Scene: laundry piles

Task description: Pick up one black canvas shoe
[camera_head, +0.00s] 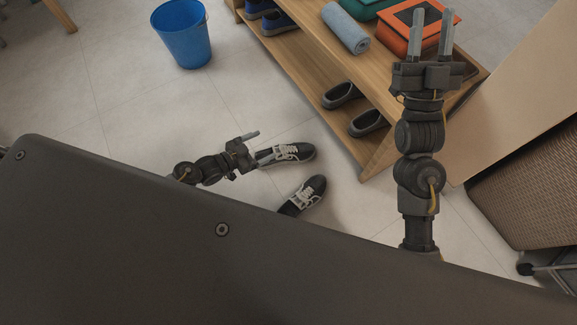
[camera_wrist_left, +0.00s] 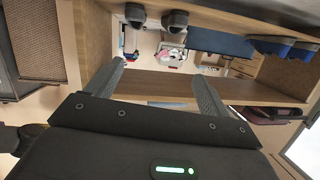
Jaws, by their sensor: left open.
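Two black canvas shoes with white laces are on the tiled floor in the head view. The upper shoe (camera_head: 296,152) lies just right of my left gripper (camera_head: 260,144), whose near finger overlaps its left end in the picture; I cannot tell whether they touch. The lower shoe (camera_head: 309,190) is partly hidden by my own dark body. My left gripper is open and empty; its spread fingers also show in the left wrist view (camera_wrist_left: 160,72). My right gripper (camera_head: 432,20) is raised in front of the shelf, its fingers apart with nothing held.
A wooden shelf (camera_head: 362,172) stands right of the shoes, holding grey slip-on shoes (camera_head: 368,122), blue shoes (camera_head: 277,22), a rolled blue towel (camera_head: 346,28) and an orange box (camera_head: 398,32). A blue bucket (camera_head: 181,35) stands upper left. A wicker basket (camera_head: 530,190) is at right.

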